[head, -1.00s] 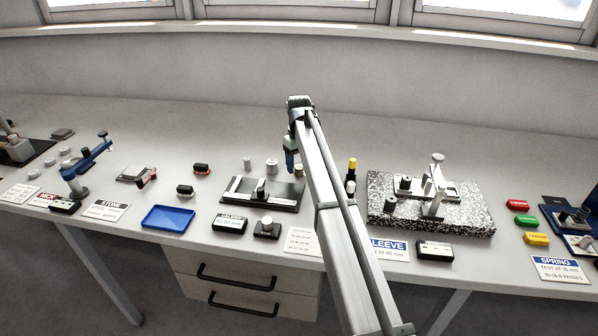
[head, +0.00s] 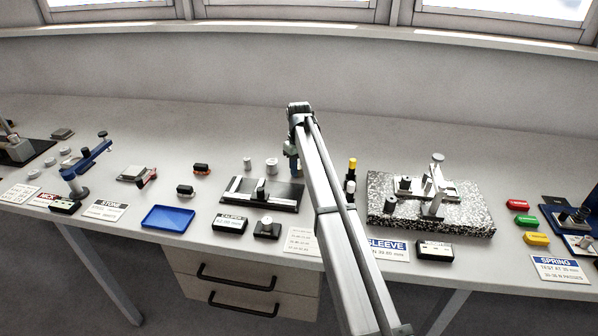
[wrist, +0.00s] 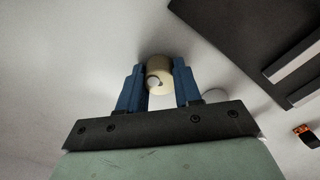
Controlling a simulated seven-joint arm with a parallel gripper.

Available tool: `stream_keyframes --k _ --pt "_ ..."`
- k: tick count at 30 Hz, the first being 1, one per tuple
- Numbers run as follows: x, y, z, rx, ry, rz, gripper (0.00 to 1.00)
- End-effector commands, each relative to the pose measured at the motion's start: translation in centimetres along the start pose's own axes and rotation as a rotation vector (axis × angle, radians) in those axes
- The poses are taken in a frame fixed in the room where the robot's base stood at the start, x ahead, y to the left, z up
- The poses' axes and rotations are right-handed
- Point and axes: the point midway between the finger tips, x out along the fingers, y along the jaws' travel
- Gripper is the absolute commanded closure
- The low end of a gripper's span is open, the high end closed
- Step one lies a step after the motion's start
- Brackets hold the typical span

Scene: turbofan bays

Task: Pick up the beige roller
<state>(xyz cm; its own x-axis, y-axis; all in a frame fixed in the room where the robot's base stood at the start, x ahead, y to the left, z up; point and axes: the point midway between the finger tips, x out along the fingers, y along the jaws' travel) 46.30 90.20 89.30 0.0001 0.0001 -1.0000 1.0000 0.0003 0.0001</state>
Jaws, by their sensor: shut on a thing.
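The beige roller (wrist: 158,80) shows in the wrist view as a short cream cylinder with a pale round spot on its near end. It sits between the two blue fingers of my gripper (wrist: 159,67), which are closed on its sides. The roller cannot be made out there. I cannot tell whether the roller still touches the bench.
Two grey cylinders (head: 259,165) stand left of my gripper, behind the black plate (head: 284,200) with light strips. A yellow-capped bottle (head: 351,168) and a speckled granite block (head: 470,222) are to the right. The bench behind is clear.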

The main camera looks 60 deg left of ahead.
Motion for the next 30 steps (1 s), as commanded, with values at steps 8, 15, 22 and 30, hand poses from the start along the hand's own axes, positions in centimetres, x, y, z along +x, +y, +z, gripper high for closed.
stream_keyframes --k 8,15,22,30 --pt "0.0 0.0 0.0 0.0 0.0 0.0 1.0" --pt "-0.7 0.0 0.0 0.0 0.0 0.0 1.0" --pt "-3.5 0.0 -0.1 0.0 0.002 0.001 1.0" --pt "-8.2 0.0 -0.1 0.0 0.001 0.001 1.0"
